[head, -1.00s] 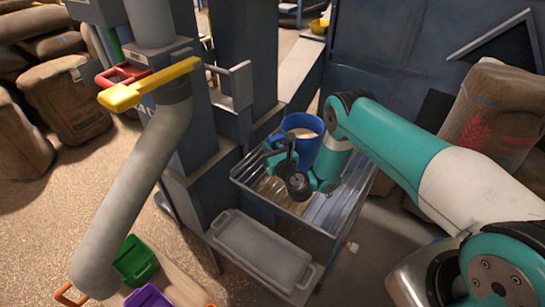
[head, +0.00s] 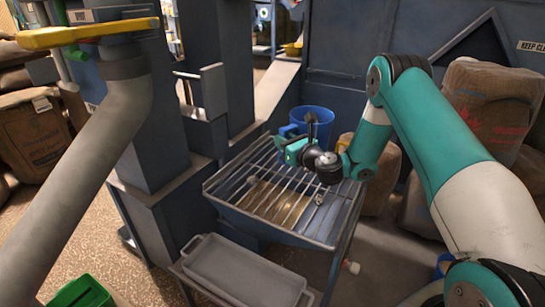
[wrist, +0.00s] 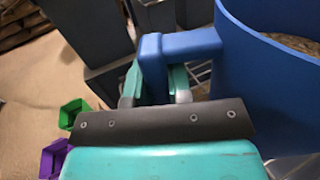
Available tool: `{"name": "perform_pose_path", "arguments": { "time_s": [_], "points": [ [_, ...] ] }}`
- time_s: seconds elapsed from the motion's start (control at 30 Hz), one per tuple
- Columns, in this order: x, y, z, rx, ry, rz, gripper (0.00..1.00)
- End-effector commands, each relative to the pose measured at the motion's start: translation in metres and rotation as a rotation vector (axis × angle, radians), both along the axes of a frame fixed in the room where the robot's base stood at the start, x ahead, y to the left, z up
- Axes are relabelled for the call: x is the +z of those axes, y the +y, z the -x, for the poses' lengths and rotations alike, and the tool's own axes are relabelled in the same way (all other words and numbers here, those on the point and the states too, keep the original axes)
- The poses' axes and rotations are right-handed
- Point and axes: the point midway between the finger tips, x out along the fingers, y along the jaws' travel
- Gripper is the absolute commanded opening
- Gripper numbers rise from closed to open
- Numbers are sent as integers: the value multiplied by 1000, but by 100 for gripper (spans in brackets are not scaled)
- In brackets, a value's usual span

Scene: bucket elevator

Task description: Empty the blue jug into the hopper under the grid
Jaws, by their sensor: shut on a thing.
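The blue jug (head: 312,122) is above the back part of the grid in the head view. It looks close to upright. In the wrist view the jug (wrist: 262,85) fills the right side, and some grainy brown content shows inside its rim. My gripper (wrist: 155,88) is shut on the jug's handle. In the head view my gripper (head: 290,143) is to the left of my wrist, over the grid. The grid (head: 235,183) of metal bars covers the hopper (head: 280,232). Brown material shows under the bars.
A grey tray (head: 245,272) sits in front of the hopper. A thick grey pipe (head: 85,165) with a yellow lever (head: 85,33) stands at left. A green bin (head: 82,292) is at the lower left. Brown sacks (head: 490,100) stand at right.

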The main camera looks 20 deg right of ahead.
Motion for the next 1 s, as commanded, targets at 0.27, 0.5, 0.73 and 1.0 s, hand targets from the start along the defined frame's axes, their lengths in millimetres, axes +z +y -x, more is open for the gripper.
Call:
{"name": "perform_pose_path", "arguments": {
  "time_s": [0.27,0.5,0.73,1.0],
  "points": [
    [-20,-29,18,31,-8,3,0],
    [-33,-48,40,63,-8,4,0],
    [-48,-62,66,92,-8,4,0],
    [-69,-72,101,126,-8,5,0]
  ]
}}
